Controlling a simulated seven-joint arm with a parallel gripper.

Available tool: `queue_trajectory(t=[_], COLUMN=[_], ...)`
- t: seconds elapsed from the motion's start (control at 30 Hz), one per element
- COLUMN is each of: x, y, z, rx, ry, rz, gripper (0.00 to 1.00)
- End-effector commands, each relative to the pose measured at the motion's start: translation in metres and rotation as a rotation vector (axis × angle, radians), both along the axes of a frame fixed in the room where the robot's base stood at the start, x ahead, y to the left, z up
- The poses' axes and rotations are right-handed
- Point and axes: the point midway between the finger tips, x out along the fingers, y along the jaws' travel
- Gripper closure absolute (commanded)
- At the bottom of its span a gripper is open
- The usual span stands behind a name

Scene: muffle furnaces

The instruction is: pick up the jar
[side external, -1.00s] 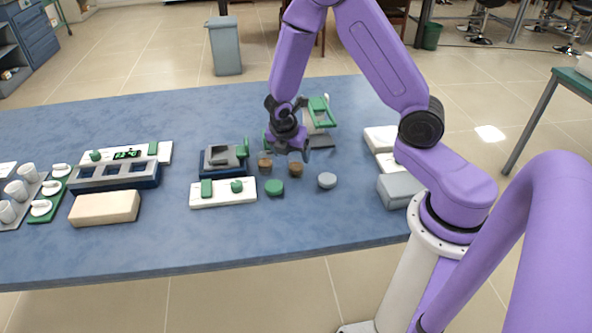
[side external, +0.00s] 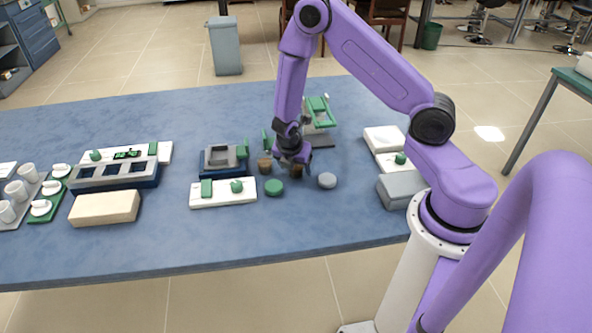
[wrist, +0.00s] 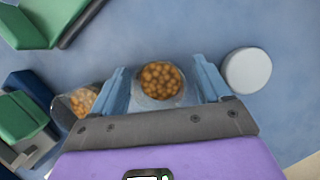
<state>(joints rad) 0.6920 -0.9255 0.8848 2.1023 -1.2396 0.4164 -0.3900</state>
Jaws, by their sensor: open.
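A clear jar with brown round contents (wrist: 160,82) stands on the blue table, seen from above in the wrist view. In the side view the same jar (side external: 297,171) is partly hidden by my gripper. My gripper (wrist: 162,85) is open, with one finger on each side of the jar and small gaps visible. A second, similar jar (wrist: 80,102) is just left of the left finger, and it also shows in the side view (side external: 265,165).
A grey-white round lid (wrist: 247,71) lies close right of the right finger. A green round lid (side external: 274,187) lies in front. A green-framed device (side external: 319,113) stands behind, and a grey-blue furnace block (side external: 223,158) stands left. The table's front strip is clear.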

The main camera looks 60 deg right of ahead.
Motion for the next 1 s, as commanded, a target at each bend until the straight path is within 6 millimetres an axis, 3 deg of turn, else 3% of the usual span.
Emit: queue_trajectory(t=[0.13, 0.3, 0.73, 1.0], x=[0.0, 0.0, 0.001, 0.001], y=[0.0, 0.0, 0.0, 0.001], z=[0.0, 0.0, 0.004, 0.029], rx=[0.0, 0.0, -0.001, 0.001], ry=[0.0, 0.0, -0.002, -0.004], rz=[0.0, 0.0, -0.001, 0.0], gripper=[0.26, 0.8, 0.8, 0.8])
